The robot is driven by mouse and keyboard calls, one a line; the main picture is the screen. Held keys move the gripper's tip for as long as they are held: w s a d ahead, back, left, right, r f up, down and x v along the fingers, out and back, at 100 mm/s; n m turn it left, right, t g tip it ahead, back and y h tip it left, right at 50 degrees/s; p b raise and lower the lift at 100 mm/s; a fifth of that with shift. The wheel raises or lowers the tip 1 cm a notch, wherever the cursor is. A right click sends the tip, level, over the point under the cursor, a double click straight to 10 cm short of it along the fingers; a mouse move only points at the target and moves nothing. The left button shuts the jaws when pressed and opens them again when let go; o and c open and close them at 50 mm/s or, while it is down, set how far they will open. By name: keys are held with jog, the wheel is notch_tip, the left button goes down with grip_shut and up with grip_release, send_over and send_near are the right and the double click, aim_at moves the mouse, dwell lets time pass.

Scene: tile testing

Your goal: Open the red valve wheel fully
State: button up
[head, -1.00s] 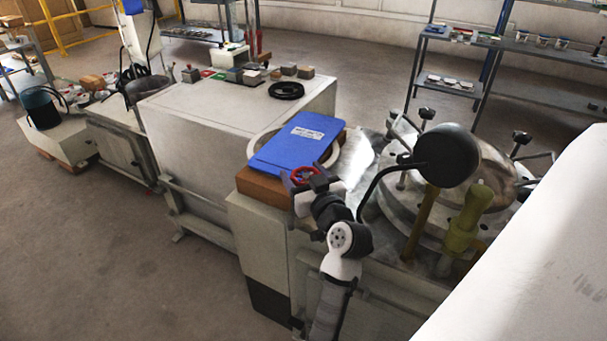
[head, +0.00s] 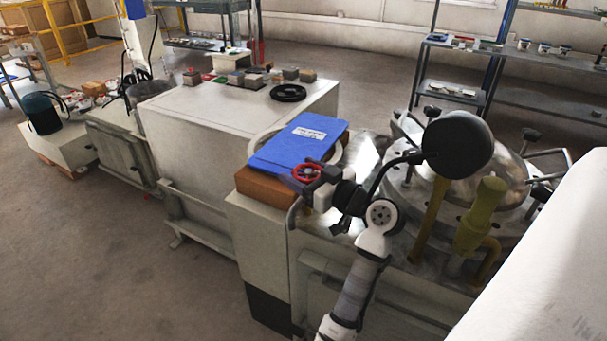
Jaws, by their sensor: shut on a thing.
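The red valve wheel (head: 303,173) is small and sits in front of the brown block and the blue folder, near the left end of the metal tank top. My gripper (head: 309,176) is at the wheel's right side, shut on its rim. The gripper and wrist hide part of the wheel. My arm comes up from below and right, with the wrist bent left to the wheel. How far the wheel is turned cannot be told.
A blue folder (head: 290,142) lies on a brown block (head: 263,186) behind the wheel. A round dark disc on a bent black stem (head: 457,146) and an olive handle (head: 481,214) stand right of my arm. A pale box (head: 225,120) stands at left.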

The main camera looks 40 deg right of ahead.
jog(key=o, duration=1)
jog(key=s+d+b, duration=0.1)
jog(key=s+d, duration=0.1)
jog(key=s, duration=1.1)
jog(key=shift+s, duration=0.35)
